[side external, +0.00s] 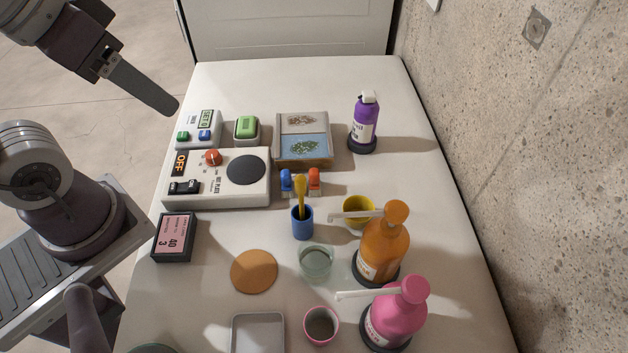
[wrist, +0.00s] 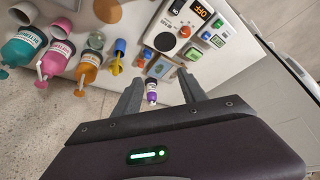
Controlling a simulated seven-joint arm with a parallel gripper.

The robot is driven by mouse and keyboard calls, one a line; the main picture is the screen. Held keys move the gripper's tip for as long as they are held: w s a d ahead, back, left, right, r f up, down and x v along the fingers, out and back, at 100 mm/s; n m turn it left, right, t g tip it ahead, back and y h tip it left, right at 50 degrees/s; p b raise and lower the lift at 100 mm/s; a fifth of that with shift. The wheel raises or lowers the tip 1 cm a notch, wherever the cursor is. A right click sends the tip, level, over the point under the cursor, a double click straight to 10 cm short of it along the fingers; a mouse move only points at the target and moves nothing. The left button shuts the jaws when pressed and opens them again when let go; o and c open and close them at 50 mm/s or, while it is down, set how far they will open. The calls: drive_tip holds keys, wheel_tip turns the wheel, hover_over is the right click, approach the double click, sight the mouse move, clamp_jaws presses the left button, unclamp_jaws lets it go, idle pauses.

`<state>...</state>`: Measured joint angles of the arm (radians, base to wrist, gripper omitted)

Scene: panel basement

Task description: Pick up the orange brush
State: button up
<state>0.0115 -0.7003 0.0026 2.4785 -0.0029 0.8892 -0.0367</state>
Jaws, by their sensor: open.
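A yellow-orange brush (side external: 300,188) stands upright in a blue cup (side external: 302,222) near the middle of the table in the side view. Its lower end is hidden inside the cup. The blue cup (wrist: 120,46) also shows in the wrist view, left of the fingers; a yellow patch below it may be the brush or the yellow cup. My gripper (side external: 172,108) is high over the table's far left edge, well apart from the brush. In the wrist view, my gripper (wrist: 161,82) has its fingers spread, with nothing held.
A small red-and-blue stand (side external: 301,182) is just behind the cup. Right of it are a yellow cup (side external: 357,211) and an orange pump bottle (side external: 384,250). A hot plate (side external: 216,182) is left, a glass beaker (side external: 316,263) in front. A concrete wall (side external: 520,150) bounds the right.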

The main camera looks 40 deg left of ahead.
drive_tip(key=w+d+f+n+g, duration=0.2)
drive_tip(key=w, duration=0.6)
drive_tip(key=n+g, duration=0.3)
drive_tip(key=n, duration=0.3)
hover_over(314, 171)
drive_tip(key=f, duration=1.7)
drive_tip(key=shift+s+a+f, duration=0.15)
drive_tip(key=shift+s+f, duration=0.1)
drive_tip(key=shift+s, duration=0.05)
drive_tip(key=shift+n, duration=0.3)
drive_tip(key=f, duration=0.8)
drive_tip(key=shift+w+f, duration=0.1)
drive_tip(key=shift+w, duration=0.2)
clamp_jaws()
